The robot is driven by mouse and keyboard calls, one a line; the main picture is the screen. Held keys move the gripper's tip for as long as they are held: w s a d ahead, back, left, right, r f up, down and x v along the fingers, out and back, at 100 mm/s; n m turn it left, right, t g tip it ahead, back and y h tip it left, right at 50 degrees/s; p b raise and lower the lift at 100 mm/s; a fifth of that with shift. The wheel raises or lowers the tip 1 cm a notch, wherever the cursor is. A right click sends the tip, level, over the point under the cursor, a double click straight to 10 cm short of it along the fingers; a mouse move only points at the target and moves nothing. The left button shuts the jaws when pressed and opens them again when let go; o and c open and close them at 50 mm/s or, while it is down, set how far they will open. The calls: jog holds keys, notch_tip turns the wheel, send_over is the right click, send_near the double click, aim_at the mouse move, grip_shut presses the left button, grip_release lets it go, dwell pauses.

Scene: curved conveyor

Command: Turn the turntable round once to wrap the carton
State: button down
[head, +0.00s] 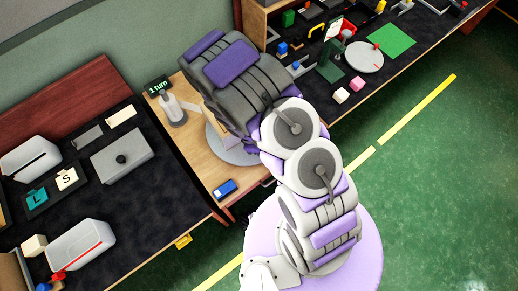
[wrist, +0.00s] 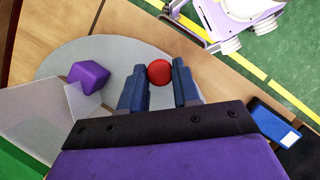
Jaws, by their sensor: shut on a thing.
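The turntable (wrist: 115,50) is a light grey disc on a wooden bench. My gripper (wrist: 159,67) is over it, its blue fingers either side of a round red knob (wrist: 160,73) near the rim, shut on it. A purple block (wrist: 88,77) stands on the disc left of the knob. Beside it is a pale upright panel (wrist: 85,103), and I cannot tell whether this is the carton or film. In the head view the turntable (head: 238,154) shows partly from under my arm, which hides the knob and my fingers. A grey roll post (head: 175,113) stands by a "1 turn" sign (head: 158,86).
A blue device (head: 225,188) lies near the bench's front edge; it also shows in the wrist view (wrist: 272,121). A dark bench with white cases (head: 82,248) is at left. Another bench with a green mat (head: 391,39) is at right. Green floor is clear at right.

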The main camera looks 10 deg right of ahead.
jog(key=shift+w+d+n, duration=0.1)
jog(key=shift+d+n, duration=0.3)
jog(key=shift+d, duration=0.1)
dwell(0.3)
jog(key=c, duration=0.8)
grip_release()
jog(key=shift+w, duration=0.1)
jog(key=shift+c, duration=0.2)
jog(key=p+v, duration=0.2)
jog(key=v, duration=1.5)
jog(key=shift+s+a+r, duration=0.15)
jog(key=shift+s, duration=0.1)
